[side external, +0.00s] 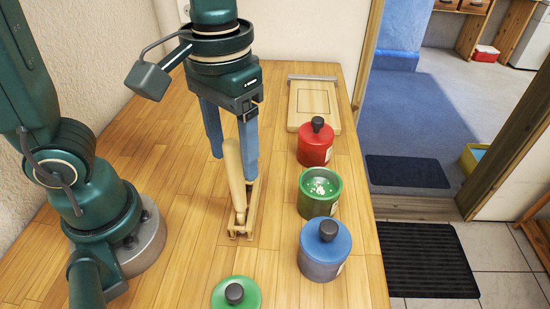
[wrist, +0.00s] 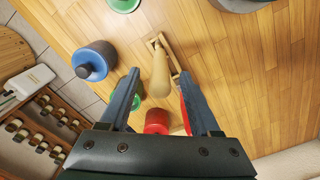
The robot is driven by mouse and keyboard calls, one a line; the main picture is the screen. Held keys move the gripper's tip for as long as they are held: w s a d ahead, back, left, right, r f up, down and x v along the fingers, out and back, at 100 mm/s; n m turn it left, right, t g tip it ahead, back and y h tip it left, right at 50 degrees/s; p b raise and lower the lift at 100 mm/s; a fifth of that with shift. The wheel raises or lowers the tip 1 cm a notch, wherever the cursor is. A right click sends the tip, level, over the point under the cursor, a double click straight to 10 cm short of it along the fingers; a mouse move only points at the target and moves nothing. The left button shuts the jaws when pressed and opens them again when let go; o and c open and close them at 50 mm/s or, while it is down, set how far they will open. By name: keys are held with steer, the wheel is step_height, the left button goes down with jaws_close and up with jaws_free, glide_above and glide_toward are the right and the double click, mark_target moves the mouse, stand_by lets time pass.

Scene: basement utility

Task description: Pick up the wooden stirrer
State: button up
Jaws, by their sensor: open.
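The wooden stirrer (side external: 235,178) is a pale, rounded stick. It stands tilted, its lower end in a narrow wooden holder (side external: 254,192) on the table and its thick upper end raised. My gripper (side external: 233,168) is above it, pointing down, with its two blue fingers spread. The stirrer's upper end appears between the fingers, with a gap on each side. In the wrist view, the stirrer (wrist: 160,76) lies between the fingertips of my gripper (wrist: 159,72), and part of the holder (wrist: 174,62) shows beside it. Whether a finger touches the stirrer cannot be seen.
To the right stand a lidded red jar (side external: 314,147), an open green jar (side external: 307,205) with white bits inside, and a lidded blue jar (side external: 323,265). A green lid (side external: 250,297) lies in front. A wooden board (side external: 300,118) lies behind. The table's left middle is clear.

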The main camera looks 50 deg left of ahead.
mark_target(236, 174)
steer(key=shift+f, duration=2.2)
jaws_close()
